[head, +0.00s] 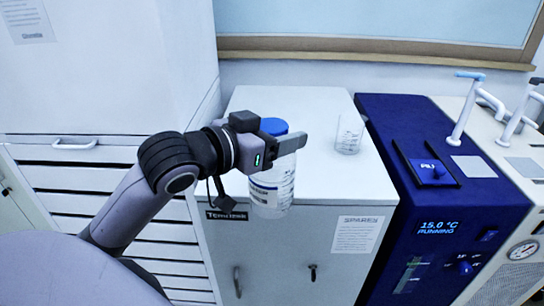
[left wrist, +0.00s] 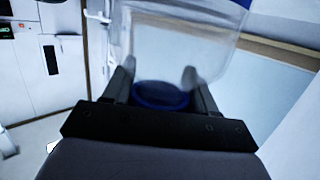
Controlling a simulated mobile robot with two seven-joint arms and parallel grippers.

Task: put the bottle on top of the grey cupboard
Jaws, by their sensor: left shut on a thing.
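The bottle (head: 272,188) is clear, with a white label and a blue cap, and hangs upright. My left gripper (head: 284,146) is shut on it near the cap. In the left wrist view my left gripper (left wrist: 160,82) has a finger on each side of the blue cap (left wrist: 160,97), with the clear body beyond. The grey cupboard (head: 310,108) has a flat top and a front door. In the head view the bottle overlaps the top's front edge, its base lower than that edge; I cannot tell its exact height or depth. My right gripper is not in view.
A clear beaker (head: 349,134) stands on the cupboard top at the right. A dark blue machine (head: 395,118) stands directly right of the cupboard. A white drawer unit (head: 75,175) is at the left. The back and middle of the cupboard top are bare.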

